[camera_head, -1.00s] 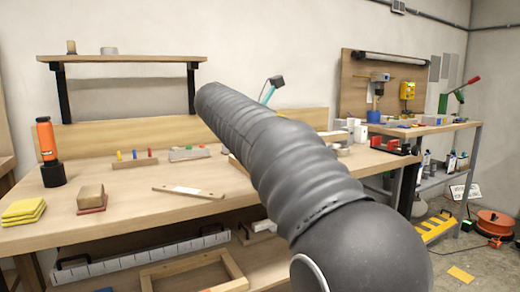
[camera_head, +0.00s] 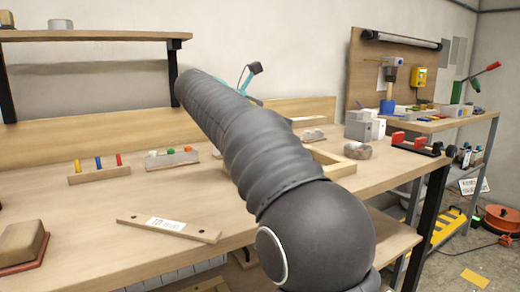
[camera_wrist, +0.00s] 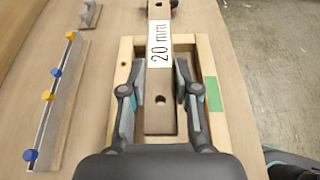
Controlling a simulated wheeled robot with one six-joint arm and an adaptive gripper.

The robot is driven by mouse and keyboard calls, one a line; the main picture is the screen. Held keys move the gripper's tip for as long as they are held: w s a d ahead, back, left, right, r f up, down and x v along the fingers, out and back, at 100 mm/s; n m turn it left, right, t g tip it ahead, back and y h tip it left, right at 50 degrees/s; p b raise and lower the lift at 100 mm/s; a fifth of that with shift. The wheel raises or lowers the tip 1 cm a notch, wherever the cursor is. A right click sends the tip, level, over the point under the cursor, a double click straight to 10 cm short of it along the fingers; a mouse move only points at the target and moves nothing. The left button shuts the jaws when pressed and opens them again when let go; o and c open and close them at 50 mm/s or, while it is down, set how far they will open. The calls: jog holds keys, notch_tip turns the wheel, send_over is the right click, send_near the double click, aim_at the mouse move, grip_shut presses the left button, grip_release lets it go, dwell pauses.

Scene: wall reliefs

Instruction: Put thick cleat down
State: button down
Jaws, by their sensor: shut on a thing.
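The thick cleat (camera_wrist: 159,112), a brown wooden bar with a hole near each end and a white "20 mm" label, lies lengthwise in the wrist view. My gripper (camera_wrist: 163,75) is shut on its sides. Under it is a light wooden frame (camera_wrist: 204,55) with a green patch on its right side. I cannot tell whether the cleat touches the frame or hangs above it. In the head view my arm hides the gripper and cleat; a corner of the frame (camera_head: 338,169) shows right of the arm.
A thinner cleat labelled "10 mm" (camera_head: 168,230) lies on the bench (camera_head: 80,215). A peg strip (camera_head: 98,175) and a grey block with coloured pieces (camera_head: 172,158) stand behind it. Grey-white blocks (camera_head: 362,127) stand right. A sanding block (camera_head: 22,245) sits front left.

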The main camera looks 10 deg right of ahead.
jog(key=w+a+f, duration=0.1)
jog(key=w, duration=0.1)
jog(key=w+a+f, duration=0.1)
jog(key=w+f, duration=0.1)
jog(key=w+a+f, duration=0.1)
jog(key=w+a, duration=0.1)
jog(key=shift+w+f, duration=0.4)
jog(key=shift+f+b, duration=0.85)
jog(key=shift+f, duration=1.25)
jog(key=c, duration=0.8)
grip_release()
jog(key=shift+f, duration=0.1)
jog(key=shift+c, duration=0.2)
